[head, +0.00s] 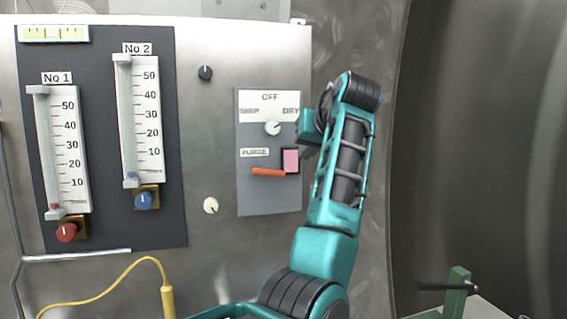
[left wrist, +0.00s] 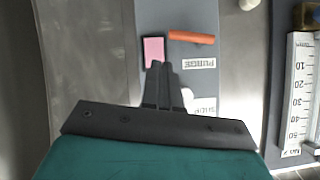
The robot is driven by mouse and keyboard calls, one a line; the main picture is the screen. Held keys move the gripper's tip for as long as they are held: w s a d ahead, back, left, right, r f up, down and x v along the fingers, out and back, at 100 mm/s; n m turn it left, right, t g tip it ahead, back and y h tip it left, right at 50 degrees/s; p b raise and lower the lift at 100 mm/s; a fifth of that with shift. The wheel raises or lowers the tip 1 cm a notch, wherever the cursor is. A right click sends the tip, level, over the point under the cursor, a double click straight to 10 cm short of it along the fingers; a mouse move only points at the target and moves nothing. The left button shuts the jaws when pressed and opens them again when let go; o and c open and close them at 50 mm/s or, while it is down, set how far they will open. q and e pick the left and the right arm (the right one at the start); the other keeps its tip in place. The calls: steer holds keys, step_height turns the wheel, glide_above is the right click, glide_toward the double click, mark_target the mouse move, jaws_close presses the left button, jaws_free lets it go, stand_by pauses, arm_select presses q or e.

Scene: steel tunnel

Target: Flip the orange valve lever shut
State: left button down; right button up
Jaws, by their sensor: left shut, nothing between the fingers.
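The orange valve lever (head: 268,172) lies nearly horizontal on the grey panel (head: 265,200), below the PURGE label (head: 254,153). A pink block (head: 291,160) sits just to its right. In the left wrist view the panel appears upside down, with the orange lever (left wrist: 192,38) beside the pink block (left wrist: 153,52). My left gripper (left wrist: 163,68) is shut and empty. Its fingertips show close to the pink block's edge and apart from the lever in that view; I cannot tell the depth gap. In the head view its fingers are hidden behind my wrist. My right gripper is not in view.
A white selector knob (head: 272,128) is above the PURGE label. Two flow gauges, No 1 (head: 63,140) and No 2 (head: 140,105), with red and blue knobs, are at left. A yellow cable (head: 110,280) hangs below. A green post (head: 457,292) stands at lower right.

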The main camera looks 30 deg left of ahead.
mark_target(268, 171)
arm_select(q)
step_height(268, 171, up, 6)
steer(key=s+n, duration=0.1)
steer(key=s, duration=0.1)
steer(key=shift+s+d+f+g, duration=0.2)
steer(key=shift+s+d+g, duration=0.1)
steer(key=shift+s, duration=0.05)
steer(key=shift+w+a, duration=0.1)
steer(key=x, duration=0.4)
steer(key=s+f+x, duration=0.1)
steer(key=x, duration=0.3)
steer(key=d+f+p+x, duration=0.1)
steer(key=x, duration=0.3)
steer(key=shift+a+f, duration=0.3)
steer(key=shift+f, duration=0.05)
